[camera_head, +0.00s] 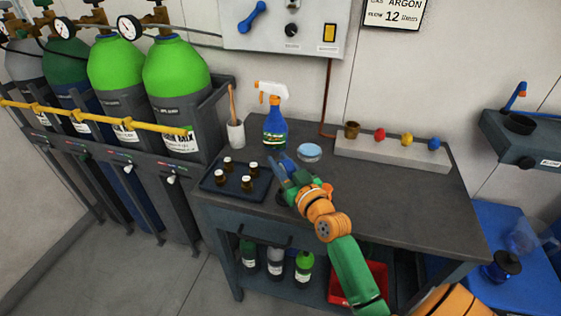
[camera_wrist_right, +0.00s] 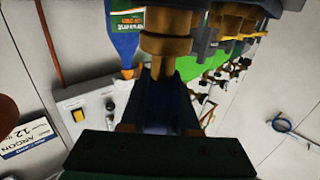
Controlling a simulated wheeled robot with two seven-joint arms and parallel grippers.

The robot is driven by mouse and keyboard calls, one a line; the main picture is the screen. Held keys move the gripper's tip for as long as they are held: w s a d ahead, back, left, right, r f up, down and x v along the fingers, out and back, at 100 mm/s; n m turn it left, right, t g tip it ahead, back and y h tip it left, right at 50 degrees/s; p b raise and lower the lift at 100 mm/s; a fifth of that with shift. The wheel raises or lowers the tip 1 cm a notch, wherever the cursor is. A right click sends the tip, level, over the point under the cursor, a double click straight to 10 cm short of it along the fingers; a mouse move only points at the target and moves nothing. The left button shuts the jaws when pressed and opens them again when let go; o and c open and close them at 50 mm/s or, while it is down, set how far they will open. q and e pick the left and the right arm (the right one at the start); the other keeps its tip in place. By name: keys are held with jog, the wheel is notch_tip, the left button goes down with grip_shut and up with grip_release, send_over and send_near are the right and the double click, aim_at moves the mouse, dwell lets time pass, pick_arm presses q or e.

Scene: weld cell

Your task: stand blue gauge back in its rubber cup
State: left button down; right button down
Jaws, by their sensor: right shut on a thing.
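My right gripper (camera_head: 281,170) is over the bench, just right of the dark tray. In the right wrist view, a brown-gold round piece with a narrower stem (camera_wrist_right: 165,42) shows at the dark blue fingers (camera_wrist_right: 166,90), which are shut. The arm hides most of the held thing in the head view, so I cannot tell whether it is the blue gauge. A dark round cup (camera_head: 519,124) sits on the wall shelf at the right, with a blue, orange-tipped piece (camera_head: 517,93) beside it; I cannot tell whether this is the rubber cup. My left gripper is out of view.
The tray (camera_head: 211,189) holds several small brown bottles. A spray bottle (camera_head: 274,128), a white pot (camera_head: 236,134) and a round light-blue lid (camera_head: 309,152) stand behind. A grey rack (camera_head: 395,150) with coloured knobs lies at the back. The bench's right part (camera_head: 410,200) is clear.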

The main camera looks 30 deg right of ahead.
jog(key=shift+f+b, duration=0.4)
jog(key=c, duration=0.9)
grip_release()
jog(key=shift+s, duration=0.1)
jog(key=shift+s, duration=0.3)
jog(key=shift+s+a+p, duration=0.15)
jog(key=shift+s+p, duration=0.2)
jog(key=shift+s, duration=1.35)
jog(key=shift+s+a+p, duration=0.2)
jog(key=shift+s+p, duration=0.15)
jog(key=shift+s, duration=1.4)
jog(key=shift+s+a+p, duration=0.15)
jog(key=shift+s+p, duration=0.2)
jog(key=shift+s, duration=1.35)
